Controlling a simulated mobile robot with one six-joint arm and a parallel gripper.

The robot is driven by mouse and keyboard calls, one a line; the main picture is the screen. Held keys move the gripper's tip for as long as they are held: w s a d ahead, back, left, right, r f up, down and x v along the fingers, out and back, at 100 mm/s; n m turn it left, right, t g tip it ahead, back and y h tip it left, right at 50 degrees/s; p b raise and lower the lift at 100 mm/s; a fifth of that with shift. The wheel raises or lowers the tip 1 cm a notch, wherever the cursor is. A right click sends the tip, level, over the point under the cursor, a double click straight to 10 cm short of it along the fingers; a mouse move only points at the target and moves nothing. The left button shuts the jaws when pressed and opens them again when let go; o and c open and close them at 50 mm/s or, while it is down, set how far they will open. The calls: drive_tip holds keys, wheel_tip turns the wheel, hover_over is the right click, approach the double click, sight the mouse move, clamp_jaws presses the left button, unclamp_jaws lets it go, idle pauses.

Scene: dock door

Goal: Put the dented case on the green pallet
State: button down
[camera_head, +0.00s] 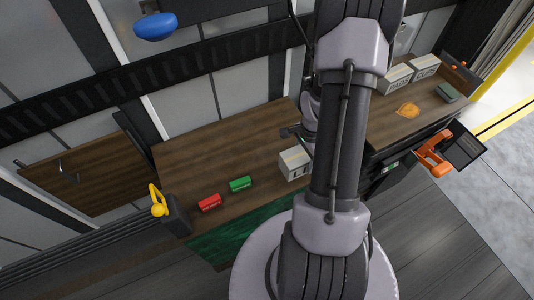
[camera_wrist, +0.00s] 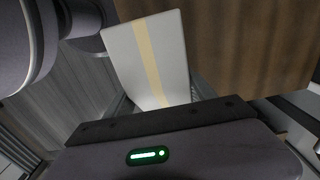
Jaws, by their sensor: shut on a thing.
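A white case (camera_head: 295,163) with dark lettering on its side is at the middle of the wooden bench, just left of my arm. In the wrist view the white case (camera_wrist: 146,60) shows its top, with a tan stripe, right in front of my gripper (camera_wrist: 160,112). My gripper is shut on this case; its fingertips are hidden. I cannot make out a dent. In the head view my arm covers most of the gripper. A dark green surface (camera_head: 235,240) shows below the bench's front edge; I cannot tell whether it is the green pallet.
A red block (camera_head: 209,203) and a green block (camera_head: 240,184) lie on the bench (camera_head: 205,155). Two more white cases (camera_head: 396,78) (camera_head: 425,67) stand at the back right, near an orange patch (camera_head: 407,110). A yellow-handled item (camera_head: 158,203) is at the left corner. The bench's back left is clear.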

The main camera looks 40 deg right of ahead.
drive_tip(key=w+a, duration=0.1)
drive_tip(key=w, duration=0.2)
drive_tip(key=w+a+b, duration=0.1)
drive_tip(key=w, duration=0.2)
drive_tip(key=w+a+f+b, duration=0.1)
drive_tip(key=w+a, duration=0.1)
drive_tip(key=w, duration=0.2)
drive_tip(key=shift+f, duration=0.1)
drive_tip(key=shift+w+f+b, duration=0.1)
drive_tip(key=shift+f+b, duration=0.75)
drive_tip(key=shift+f, duration=0.8)
drive_tip(key=shift+f, duration=0.2)
drive_tip(key=shift+c, duration=1.6)
unclamp_jaws()
